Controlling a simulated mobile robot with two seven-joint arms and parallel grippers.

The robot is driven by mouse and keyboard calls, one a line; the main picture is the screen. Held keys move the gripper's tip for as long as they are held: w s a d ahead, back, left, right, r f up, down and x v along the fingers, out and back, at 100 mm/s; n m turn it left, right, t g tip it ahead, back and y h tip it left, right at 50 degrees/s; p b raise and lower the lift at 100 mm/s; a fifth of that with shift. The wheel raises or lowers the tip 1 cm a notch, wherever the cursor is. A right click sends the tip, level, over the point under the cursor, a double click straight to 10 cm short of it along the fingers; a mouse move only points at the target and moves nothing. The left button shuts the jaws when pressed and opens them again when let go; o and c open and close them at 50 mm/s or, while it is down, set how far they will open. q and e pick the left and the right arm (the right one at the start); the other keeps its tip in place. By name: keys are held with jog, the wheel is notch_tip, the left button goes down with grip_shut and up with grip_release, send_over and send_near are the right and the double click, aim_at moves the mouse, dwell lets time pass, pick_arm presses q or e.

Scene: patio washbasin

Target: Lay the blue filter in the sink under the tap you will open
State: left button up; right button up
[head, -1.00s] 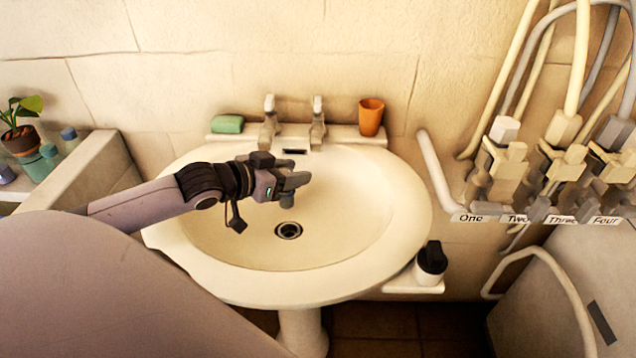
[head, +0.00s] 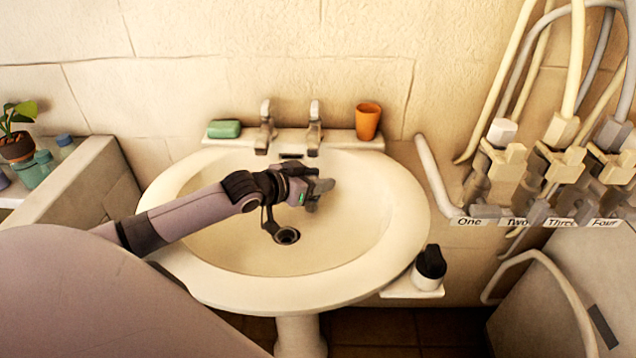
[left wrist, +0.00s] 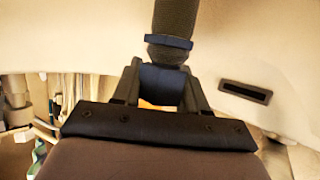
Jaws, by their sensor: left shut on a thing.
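My left gripper (head: 312,190) is over the right-middle of the white sink basin (head: 375,225), in front of the right tap (head: 314,128). It is shut on the blue filter (left wrist: 168,50), which shows in the left wrist view as a dark ribbed cylinder with a blue collar and a blue part between the fingers (left wrist: 163,80). In the head view the filter is mostly hidden by the gripper, and I cannot tell whether it touches the basin. The left tap (head: 265,128) stands beside the right one. My right gripper is out of view.
A green soap (head: 224,129) and an orange cup (head: 367,121) stand on the sink's back ledge. Valves labelled One to Four (head: 535,220) with hoses are at the right. A black-topped bottle (head: 430,264) stands beside the sink.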

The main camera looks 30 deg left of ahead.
pick_arm(q)
jog(key=shift+w+d+f, duration=0.1)
jog(key=shift+w+f, duration=0.15)
jog(key=shift+f, duration=0.35)
jog(key=shift+f, duration=0.1)
jog(key=o, duration=1)
jog(key=shift+f, duration=0.1)
jog(key=shift+o, duration=0.2)
jog(key=shift+r, duration=0.25)
jog(key=p+v, duration=0.1)
jog(key=v, duration=1.1)
